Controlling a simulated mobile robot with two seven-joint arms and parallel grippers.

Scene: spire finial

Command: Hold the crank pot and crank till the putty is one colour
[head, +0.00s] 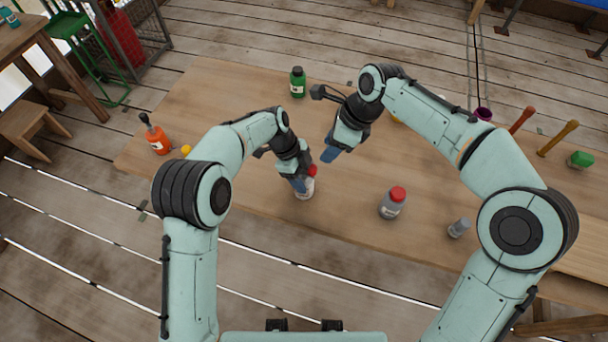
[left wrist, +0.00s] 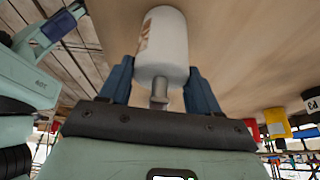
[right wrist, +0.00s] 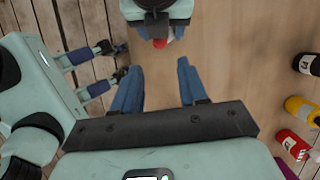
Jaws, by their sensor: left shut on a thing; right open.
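The crank pot (head: 305,194) is a small white pot with a red knob (head: 311,171), on the table near the middle. My left gripper (head: 298,182) is shut on it. In the left wrist view the white pot body (left wrist: 164,45), with a brown label and a grey stub, sits between the blue fingers. My right gripper (head: 331,153) is open and empty, above and right of the pot. In the right wrist view the red knob (right wrist: 160,43) shows beyond the open fingers (right wrist: 158,88). The putty inside the pot is hidden.
On the wooden table (head: 230,105) stand a green bottle (head: 297,82), an orange bottle (head: 158,140), a grey bottle with a red cap (head: 391,206) and a small grey bottle (head: 459,228). A green block (head: 580,159) lies at right. Table left of the pot is mostly clear.

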